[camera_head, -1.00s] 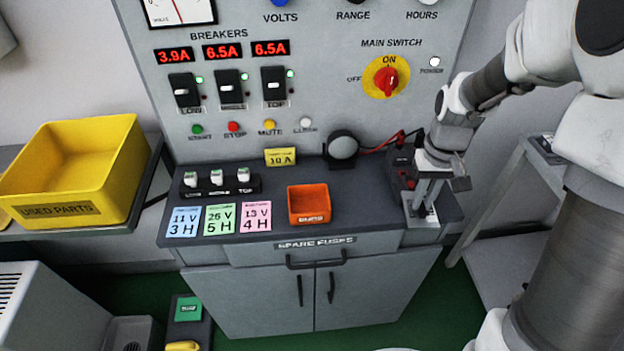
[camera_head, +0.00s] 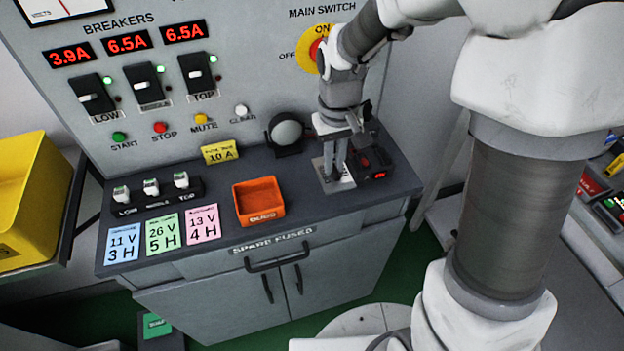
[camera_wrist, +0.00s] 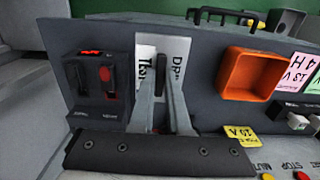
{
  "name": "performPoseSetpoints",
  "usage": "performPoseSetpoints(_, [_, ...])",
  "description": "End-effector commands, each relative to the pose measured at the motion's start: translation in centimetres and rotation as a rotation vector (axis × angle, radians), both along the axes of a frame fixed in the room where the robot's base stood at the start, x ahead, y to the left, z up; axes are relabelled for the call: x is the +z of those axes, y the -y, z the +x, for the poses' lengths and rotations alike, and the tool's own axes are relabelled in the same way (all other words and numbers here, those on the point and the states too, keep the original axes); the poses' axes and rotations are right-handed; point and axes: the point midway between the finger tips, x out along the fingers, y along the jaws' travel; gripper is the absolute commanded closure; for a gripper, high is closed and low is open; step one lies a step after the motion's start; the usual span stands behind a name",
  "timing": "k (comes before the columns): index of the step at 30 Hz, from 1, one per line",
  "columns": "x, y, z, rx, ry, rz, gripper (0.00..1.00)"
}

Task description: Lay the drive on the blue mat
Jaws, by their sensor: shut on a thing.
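My gripper (camera_head: 335,176) points down over a white lettered card (camera_head: 346,184) at the right end of the dark counter. In the wrist view its fingers (camera_wrist: 159,66) are nearly together on a small dark piece (camera_wrist: 159,60) just above or at the card. The fingers hide part of the card's lettering, and I cannot tell whether the piece touches the card or whether it is the drive. I see no blue mat; a light blue card (camera_head: 123,243) marked 11 V 3 H lies at the counter's left end.
A black box with a red switch (camera_head: 375,160) stands close beside my gripper. An orange bin (camera_head: 258,202), green card (camera_head: 163,232) and pink card (camera_head: 202,224) lie to the left. The upright breaker panel (camera_head: 240,70) rises behind. A yellow bin (camera_head: 35,200) is far left.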

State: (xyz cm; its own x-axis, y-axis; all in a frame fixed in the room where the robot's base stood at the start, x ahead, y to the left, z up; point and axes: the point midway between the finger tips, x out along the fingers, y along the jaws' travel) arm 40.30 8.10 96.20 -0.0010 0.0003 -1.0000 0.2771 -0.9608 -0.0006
Motion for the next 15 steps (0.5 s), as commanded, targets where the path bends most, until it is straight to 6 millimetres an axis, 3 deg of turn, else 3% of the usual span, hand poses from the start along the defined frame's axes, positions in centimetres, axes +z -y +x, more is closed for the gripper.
performPoseSetpoints(3, [-1.3, -2.2, 0.1, 0.005, 0.000, -0.001, 1.00])
performPoseSetpoints(6, [-1.8, -3.0, 0.2, 0.002, 0.001, -0.001, 1.00])
performPoseSetpoints(11, [-2.7, -3.4, 0.2, -0.001, 0.000, -0.001, 1.00])
performPoseSetpoints(15, [-4.8, -3.4, 0.1, -0.001, -0.003, -0.002, 1.00])
